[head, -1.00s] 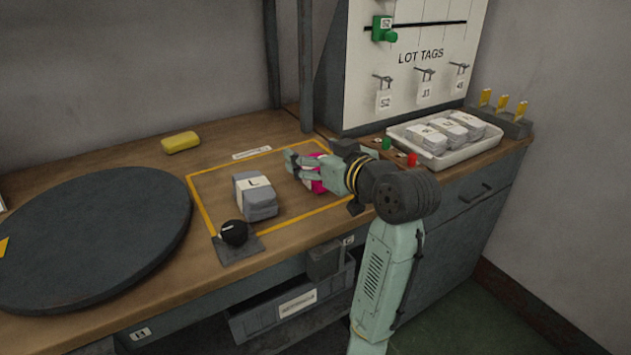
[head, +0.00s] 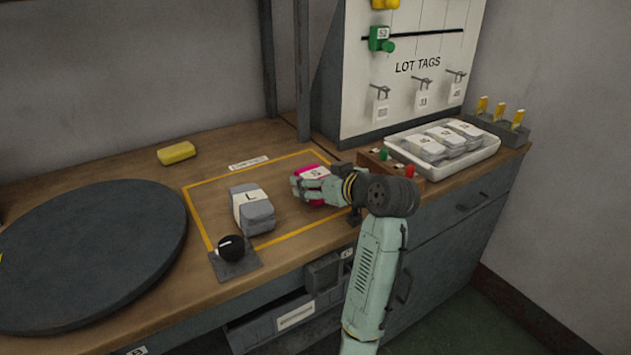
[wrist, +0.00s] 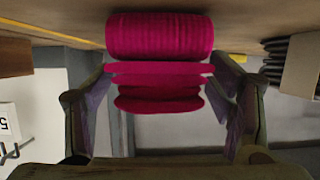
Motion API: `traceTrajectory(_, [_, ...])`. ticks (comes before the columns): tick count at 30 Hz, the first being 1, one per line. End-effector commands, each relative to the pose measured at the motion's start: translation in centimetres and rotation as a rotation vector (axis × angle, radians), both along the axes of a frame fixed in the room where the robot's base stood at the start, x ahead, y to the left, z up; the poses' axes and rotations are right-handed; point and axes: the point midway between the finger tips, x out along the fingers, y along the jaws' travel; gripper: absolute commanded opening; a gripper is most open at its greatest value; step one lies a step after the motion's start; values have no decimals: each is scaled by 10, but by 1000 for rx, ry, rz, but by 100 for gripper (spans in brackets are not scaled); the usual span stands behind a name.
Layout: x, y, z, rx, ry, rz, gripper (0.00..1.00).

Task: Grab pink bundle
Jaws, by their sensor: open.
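The pink bundle (head: 312,170) lies on the wooden bench inside the yellow outline, with a white label marked S on top. My gripper (head: 308,186) is low beside it and partly hides it in the head view. In the wrist view the pink bundle (wrist: 160,62) shows as a folded stack between the two open fingers of my gripper (wrist: 163,100). The fingers stand on either side of it; I cannot tell whether they touch it.
A grey bundle marked L (head: 253,210) lies to the left inside the outline. A black ball on a pad (head: 232,250) is at the front. A white tray (head: 490,152) of bundles and a button box (head: 392,164) stand to the right. A dark round disc (head: 85,250) covers the left.

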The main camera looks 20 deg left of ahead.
Motion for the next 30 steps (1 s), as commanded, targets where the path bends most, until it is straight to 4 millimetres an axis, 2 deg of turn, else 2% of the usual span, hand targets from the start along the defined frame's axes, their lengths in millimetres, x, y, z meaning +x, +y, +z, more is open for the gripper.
traceTrajectory(10, [5,6,-4,-1,-1,-1,74])
traceTrajectory(30, [5,6,-4,-1,-1,-1,30])
